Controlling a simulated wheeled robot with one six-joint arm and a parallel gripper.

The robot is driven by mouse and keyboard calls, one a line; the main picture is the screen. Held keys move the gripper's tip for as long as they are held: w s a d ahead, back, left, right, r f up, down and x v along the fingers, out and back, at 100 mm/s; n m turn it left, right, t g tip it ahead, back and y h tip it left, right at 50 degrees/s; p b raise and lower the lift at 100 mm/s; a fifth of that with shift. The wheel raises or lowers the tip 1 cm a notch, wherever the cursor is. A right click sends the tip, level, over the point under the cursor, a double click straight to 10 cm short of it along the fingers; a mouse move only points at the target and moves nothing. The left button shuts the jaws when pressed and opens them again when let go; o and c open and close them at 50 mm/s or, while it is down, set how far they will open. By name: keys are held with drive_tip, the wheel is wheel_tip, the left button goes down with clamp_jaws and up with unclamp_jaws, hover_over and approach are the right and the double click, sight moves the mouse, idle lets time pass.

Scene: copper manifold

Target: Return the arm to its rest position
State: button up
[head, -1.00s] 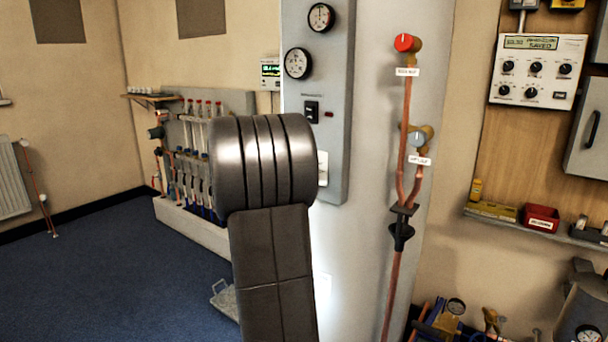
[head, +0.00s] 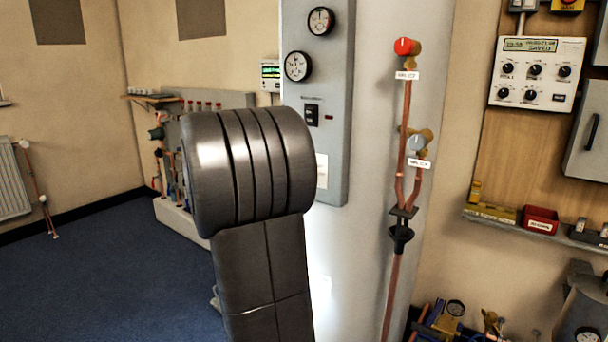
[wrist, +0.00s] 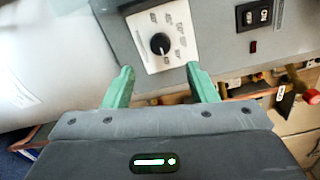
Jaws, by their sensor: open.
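My gripper (wrist: 159,82) shows in the wrist view with its two green fingers apart and nothing between them. Beyond the fingertips is a white plate with a black dial knob (wrist: 160,43) on a grey panel; the fingers look apart from it, though the exact distance cannot be told. In the head view my dark arm link stands in front of the grey panel (head: 335,150), and my gripper is hidden there.
The grey panel carries two round gauges (head: 298,66) and a black switch (head: 312,115). Copper pipes with a red-capped valve (head: 407,46) run down the pale column to the right. Blue floor (head: 100,270) is clear at left.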

drive_tip(key=v, duration=0.5)
drive_tip(key=w+d+n+p, duration=0.8)
drive_tip(key=w+n+p, duration=0.3)
drive_tip(key=n+p, duration=0.6)
drive_tip(key=shift+w+d+n, duration=0.15)
drive_tip(key=shift+d+n, duration=0.1)
drive_tip(key=shift+n, duration=1.25)
drive_tip(key=shift+f, duration=0.1)
